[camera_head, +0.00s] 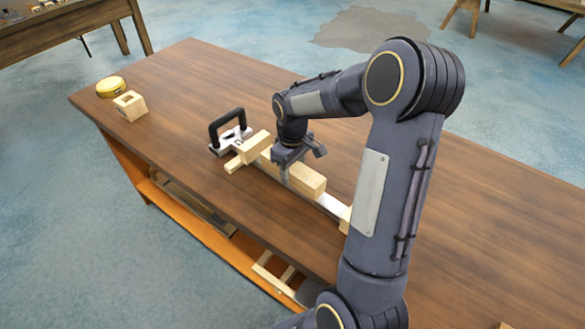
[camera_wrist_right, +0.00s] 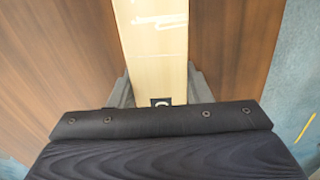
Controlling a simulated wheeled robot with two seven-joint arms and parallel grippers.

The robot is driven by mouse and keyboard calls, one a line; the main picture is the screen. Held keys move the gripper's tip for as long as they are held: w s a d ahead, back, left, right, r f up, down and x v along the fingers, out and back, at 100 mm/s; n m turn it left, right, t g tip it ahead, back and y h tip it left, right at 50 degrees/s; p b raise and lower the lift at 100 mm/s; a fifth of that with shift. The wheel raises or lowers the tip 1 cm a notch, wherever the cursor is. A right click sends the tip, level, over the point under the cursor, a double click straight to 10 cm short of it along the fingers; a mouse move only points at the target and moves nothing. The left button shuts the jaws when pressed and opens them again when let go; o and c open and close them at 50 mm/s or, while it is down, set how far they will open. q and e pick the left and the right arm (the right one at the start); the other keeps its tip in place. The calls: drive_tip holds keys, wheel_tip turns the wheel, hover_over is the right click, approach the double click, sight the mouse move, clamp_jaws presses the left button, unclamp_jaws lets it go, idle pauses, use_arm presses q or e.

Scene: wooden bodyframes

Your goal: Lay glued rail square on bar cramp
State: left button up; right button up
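The light wooden rail (camera_head: 306,181) lies lengthwise along the bar cramp, over or just above its pale metal bar (camera_head: 331,205); I cannot tell if they touch. The cramp's black handle (camera_head: 227,121) stands at the far left end, beside short wooden blocks (camera_head: 248,150). My right gripper (camera_head: 293,170) points down over the rail. In the right wrist view the rail (camera_wrist_right: 158,50) runs between the two fingers (camera_wrist_right: 160,92), which sit close against its sides. The rail's underside and any glue are hidden. My left gripper is not in view.
The brown workbench (camera_head: 180,85) has free room on the left and behind the cramp. A yellow round tape (camera_head: 110,86) and a small hollow wooden block (camera_head: 130,105) sit at its left end. Another wooden block (camera_head: 345,220) shows near the bar's right end, partly behind my arm.

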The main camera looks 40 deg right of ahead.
drive_tip(key=o, duration=0.4)
wheel_tip(320, 180, up, 11)
drive_tip(key=shift+p, duration=0.4)
drive_tip(key=s+a+m+t+y, duration=0.1)
drive_tip(key=s+a+t, duration=0.1)
drive_tip(key=s+a, duration=0.3)
drive_tip(key=s+a+m+t+y, duration=0.1)
drive_tip(key=s+a, duration=0.4)
drive_tip(key=s, duration=0.3)
drive_tip(key=s+a+m+t+y, duration=0.1)
drive_tip(key=s+a+m+t, duration=0.1)
drive_tip(key=s+a, duration=0.3)
drive_tip(key=shift+s+a+r+t+y, duration=0.15)
drive_tip(key=shift+s+r+y, duration=0.05)
drive_tip(key=shift+s, duration=0.2)
drive_tip(key=shift+s+a+r+t+y, duration=0.1)
drive_tip(key=shift+s+r+t+y, duration=0.1)
drive_tip(key=shift+s, duration=0.15)
